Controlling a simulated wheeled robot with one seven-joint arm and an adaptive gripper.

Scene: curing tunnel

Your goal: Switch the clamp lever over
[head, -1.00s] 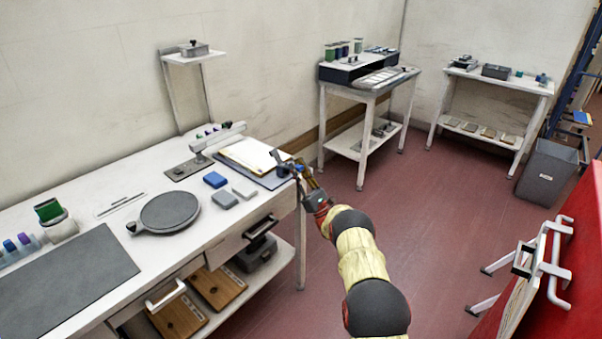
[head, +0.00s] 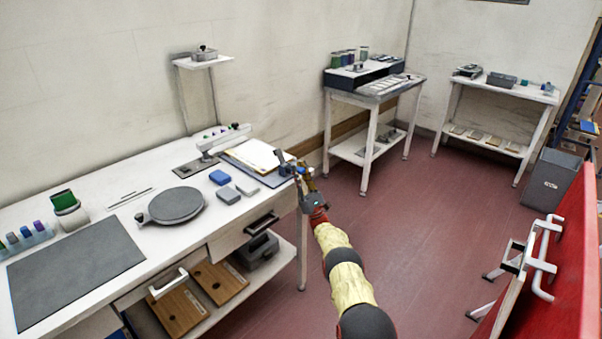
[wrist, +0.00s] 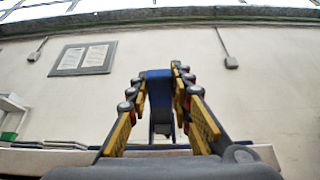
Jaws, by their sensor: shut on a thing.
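The clamp lever shows in the wrist view as a blue handle (wrist: 159,88) between the finger pads, with a narrow grey part below it. In the head view a dark upright piece (head: 280,156) and a bit of blue show beside my gripper at the workbench's right end. My gripper (head: 298,170) is shut on the blue handle there; its yellow-padded fingers also show in the wrist view (wrist: 160,92). The clamp's base and the lever's exact angle are largely hidden by my fingers.
A red panel (head: 565,265) stands at right. The red floor (head: 420,230) between is clear.

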